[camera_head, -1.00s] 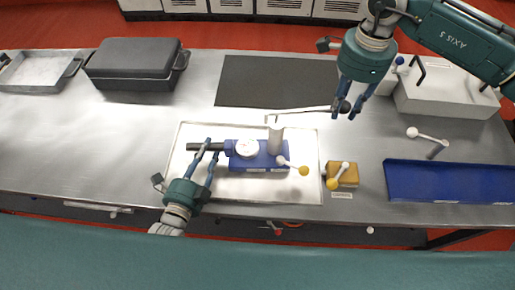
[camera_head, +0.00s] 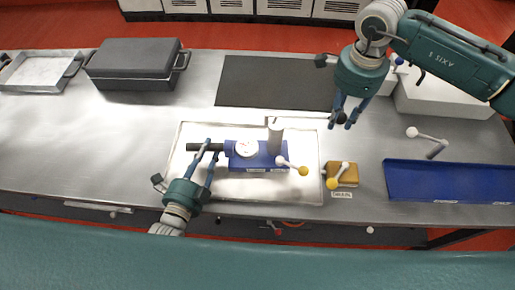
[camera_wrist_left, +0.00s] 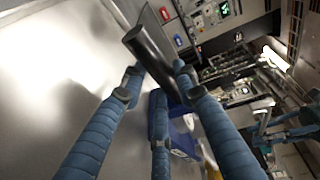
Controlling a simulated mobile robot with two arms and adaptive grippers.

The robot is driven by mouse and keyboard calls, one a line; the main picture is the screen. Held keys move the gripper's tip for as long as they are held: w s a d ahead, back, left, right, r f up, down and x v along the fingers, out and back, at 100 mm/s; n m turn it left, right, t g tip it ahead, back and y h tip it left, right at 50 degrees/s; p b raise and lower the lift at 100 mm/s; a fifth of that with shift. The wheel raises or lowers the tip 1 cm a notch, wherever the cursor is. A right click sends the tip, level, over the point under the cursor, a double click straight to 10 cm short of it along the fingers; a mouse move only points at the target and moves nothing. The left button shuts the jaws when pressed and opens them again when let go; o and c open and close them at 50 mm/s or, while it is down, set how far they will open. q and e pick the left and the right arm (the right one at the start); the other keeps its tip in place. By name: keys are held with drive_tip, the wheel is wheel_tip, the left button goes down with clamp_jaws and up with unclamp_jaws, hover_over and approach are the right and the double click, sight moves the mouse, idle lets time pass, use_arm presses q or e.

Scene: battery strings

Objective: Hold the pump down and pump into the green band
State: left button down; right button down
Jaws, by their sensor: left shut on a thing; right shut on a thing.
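The blue pump (camera_head: 262,163) sits on a pale tray (camera_head: 230,191) with a white round gauge (camera_head: 246,148) and a grey upright cylinder (camera_head: 276,133). The gauge reading and green band are too small to make out. My left gripper (camera_head: 212,147) is shut on the pump's black bar (camera_head: 196,147). The bar also shows between the fingers in the left wrist view (camera_wrist_left: 150,48). A thin pump lever (camera_head: 303,118) runs right from the cylinder top. My right gripper (camera_head: 343,119) is shut on the lever's dark end, which its fingers partly hide.
A white lever with a yellow knob (camera_head: 303,171) is on the pump's right end. A brown block (camera_head: 346,174) with another yellow-knobbed lever stands right of the tray. A blue tray (camera_head: 450,183) lies further right; a dark mat (camera_head: 270,80) lies behind.

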drive_tip(key=shift+s+a+f, duration=0.1)
drive_tip(key=shift+a+f, duration=0.1)
drive_tip(key=shift+f, duration=0.9)
drive_tip(key=shift+s+a+f, duration=0.1)
drive_tip(key=shift+a+f, duration=0.1)
drive_tip(key=shift+f, duration=1)
